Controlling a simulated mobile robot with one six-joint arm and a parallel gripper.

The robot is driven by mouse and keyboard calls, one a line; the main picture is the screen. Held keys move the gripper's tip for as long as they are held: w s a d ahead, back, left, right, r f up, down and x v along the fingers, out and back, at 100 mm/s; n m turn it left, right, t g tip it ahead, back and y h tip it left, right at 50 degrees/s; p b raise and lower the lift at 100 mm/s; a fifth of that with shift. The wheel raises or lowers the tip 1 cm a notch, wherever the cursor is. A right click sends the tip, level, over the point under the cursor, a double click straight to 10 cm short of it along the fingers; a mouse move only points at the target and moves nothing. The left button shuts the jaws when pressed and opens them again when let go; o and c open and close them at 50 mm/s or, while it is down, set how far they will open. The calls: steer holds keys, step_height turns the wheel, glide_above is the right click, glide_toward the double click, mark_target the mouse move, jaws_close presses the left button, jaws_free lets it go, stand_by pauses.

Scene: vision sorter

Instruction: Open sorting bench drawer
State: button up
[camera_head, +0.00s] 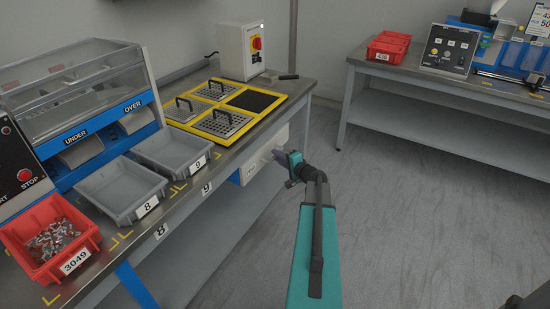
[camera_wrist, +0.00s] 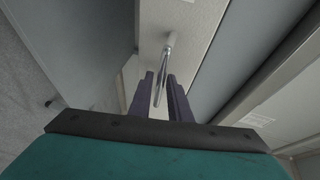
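The sorting bench drawer (camera_head: 252,166) is a pale box front under the right end of the left bench. My gripper (camera_head: 281,156) is at the drawer's front, partly hidden by my own wrist in the head view. In the wrist view, the drawer front (camera_wrist: 196,20) is pale and carries a thin chrome bar handle (camera_wrist: 167,52). My gripper's two dark purple fingers (camera_wrist: 161,80) stand apart on either side of the handle's near part. A gap shows between the fingers. Whether either finger touches the handle is unclear.
The bench (camera_head: 207,170) holds grey bins (camera_head: 118,190), a red bin of metal parts (camera_head: 50,238), and a yellow-framed panel (camera_head: 263,116). A lower shelf (camera_head: 225,232) runs below it. Another bench (camera_head: 450,86) stands at the back right. The grey floor (camera_head: 420,190) between is clear.

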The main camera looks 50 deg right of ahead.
steer(key=shift+w, duration=0.4)
jaws_close()
steer(key=shift+a+f, duration=0.1)
steer(key=shift+a, duration=0.25)
steer(key=shift+d, duration=0.1)
